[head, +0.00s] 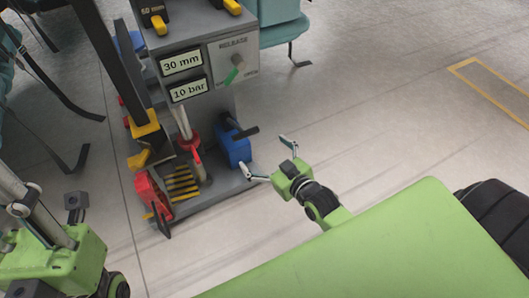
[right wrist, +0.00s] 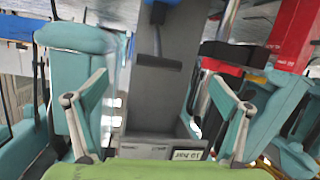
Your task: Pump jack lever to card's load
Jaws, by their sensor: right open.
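The jack stand (head: 222,105) is a grey column with a "30 mm" card (head: 181,63) and a "10 bar" card (head: 188,90). A blue pump block (head: 235,147) at its foot bears a short black lever (head: 245,133). My right gripper (head: 268,157) is open and empty, right of the blue block and apart from it. In the right wrist view, a dark bar (right wrist: 158,58), seemingly the lever, shows between the open fingers (right wrist: 158,80). The "10 bar" card is upside down there (right wrist: 189,155). Green parts of my left arm show at lower left; its jaw state is unclear.
A release knob with a green pointer (head: 232,75) is on the column's upper panel. Red parts (head: 152,194) and yellow-black stripes (head: 181,183) are on the base. Teal seats (head: 282,20) stand behind. Floor to the right is clear, with a yellow outline (head: 490,85).

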